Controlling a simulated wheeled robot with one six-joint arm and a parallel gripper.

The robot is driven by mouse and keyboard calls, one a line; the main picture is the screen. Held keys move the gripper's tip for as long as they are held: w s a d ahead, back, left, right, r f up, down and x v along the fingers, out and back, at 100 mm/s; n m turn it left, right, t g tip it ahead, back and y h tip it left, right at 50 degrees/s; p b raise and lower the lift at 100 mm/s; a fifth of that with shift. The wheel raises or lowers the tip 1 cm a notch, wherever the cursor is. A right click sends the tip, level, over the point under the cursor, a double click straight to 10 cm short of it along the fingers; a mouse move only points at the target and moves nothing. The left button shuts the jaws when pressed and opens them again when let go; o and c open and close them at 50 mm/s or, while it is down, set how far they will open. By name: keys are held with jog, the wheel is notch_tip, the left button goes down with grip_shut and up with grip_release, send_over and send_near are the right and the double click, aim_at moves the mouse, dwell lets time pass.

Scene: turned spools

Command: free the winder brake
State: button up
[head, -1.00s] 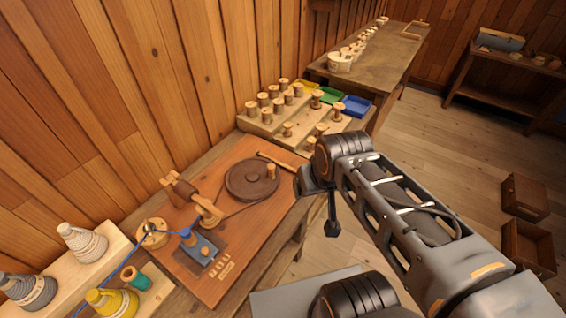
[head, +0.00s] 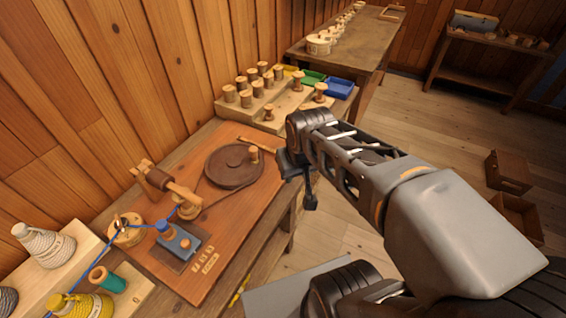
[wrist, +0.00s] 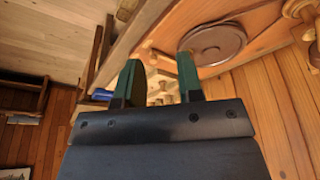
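The winder is a reddish wooden board (head: 165,215) on the bench. It carries a dark round wheel (head: 228,172) with a pale crank knob, a wooden spindle stand (head: 185,200) and a blue block (head: 184,246). A pale wooden lever (head: 262,147), perhaps the brake, lies at the wheel's far right; whether it touches the rim I cannot tell. My gripper (head: 309,203) hangs to the right of the wheel, past the bench edge. In the wrist view its green fingers (wrist: 159,72) are apart with nothing between them, and the wheel (wrist: 212,43) shows beyond the right finger.
A stepped rack (head: 265,108) of several wooden spools stands behind the board, beside a blue tray (head: 341,88). Blue thread runs left past a wooden ring (head: 126,231) to cones of yarn (head: 45,246). Open floor (head: 410,130) lies right of the bench.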

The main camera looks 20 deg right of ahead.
jog(key=shift+m+h, duration=0.4)
jog(key=shift+m, duration=0.5)
jog(key=w+f+b, duration=0.3)
jog(key=w, duration=0.1)
jog(key=w+d+f+b, duration=0.1)
jog(key=w+f+b, duration=0.5)
jog(key=w, duration=0.1)
jog(key=shift+w+d+f, duration=0.3)
jog(key=shift+d+f, duration=0.1)
grip_shut()
jog(key=w+r, duration=0.1)
jog(key=w+r+m, duration=0.2)
jog(key=shift+w+d+r, duration=0.15)
jog(key=shift+w+d, duration=0.2)
